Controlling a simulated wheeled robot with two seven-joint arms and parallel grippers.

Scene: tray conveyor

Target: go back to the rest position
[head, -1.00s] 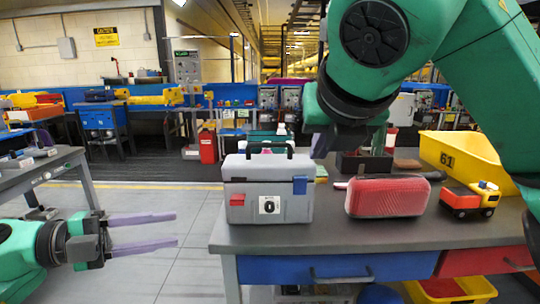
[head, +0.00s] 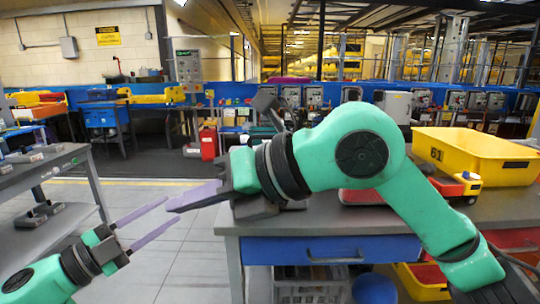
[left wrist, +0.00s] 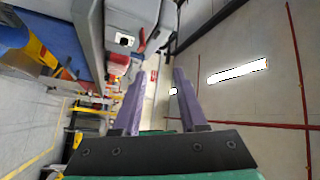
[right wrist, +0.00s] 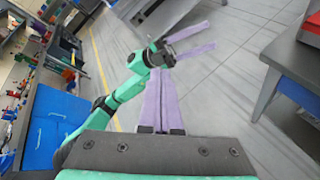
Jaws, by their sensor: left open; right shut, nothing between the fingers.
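My left gripper (head: 173,207) is low at the left of the head view, beside the table. Its two purple fingers stand apart with nothing between them, as the left wrist view (left wrist: 163,75) also shows. My right gripper (head: 168,208) is across the table's left end, pointing left, with its tips overlapping the left gripper's tips in the head view. In the right wrist view its purple fingers (right wrist: 158,72) lie together, empty. The left gripper (right wrist: 210,36) shows open beyond them. I cannot tell the exact gap between the two grippers.
The grey table (head: 345,222) has a blue drawer (head: 332,249). My right arm hides much of its top. A red case (head: 360,196) and yellow bin (head: 478,158) stand there. A grey toolbox (left wrist: 92,18) shows in the left wrist view. Open floor lies left.

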